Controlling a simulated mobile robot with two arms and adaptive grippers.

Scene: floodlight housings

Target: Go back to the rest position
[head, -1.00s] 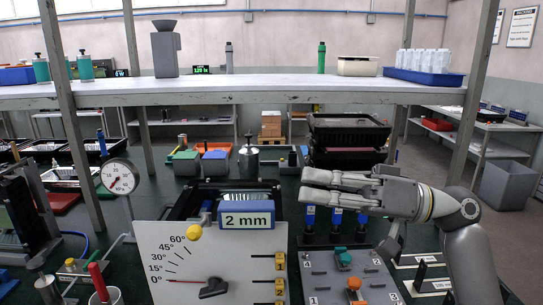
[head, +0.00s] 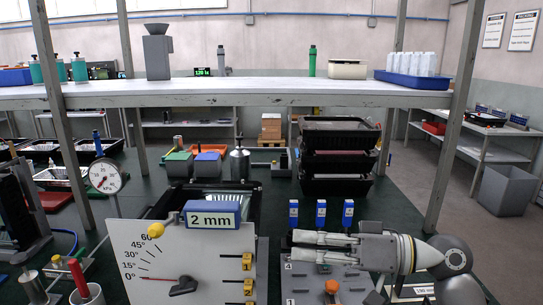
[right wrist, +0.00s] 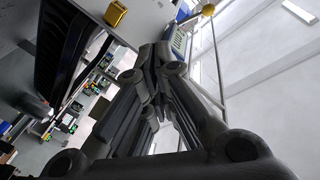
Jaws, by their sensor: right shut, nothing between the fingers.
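My right gripper (head: 300,245) shows at the lower right in the head view, its fingers pointing left and closed together with nothing between them. It hangs over the grey numbered panel (head: 335,278), in front of the blue-topped tools. It covers part of the panel. In the right wrist view my right gripper (right wrist: 158,55) also appears shut and empty, below the edge of a white board. My left gripper is not in the head view.
A white angle board (head: 205,262) with a 2 mm block (head: 211,214) stands left of the gripper. Blue-topped tools (head: 321,213) stand close behind it. Black stacked crates (head: 338,160) are farther back. A shelf (head: 250,93) spans above. A grey bin (head: 508,188) stands at right.

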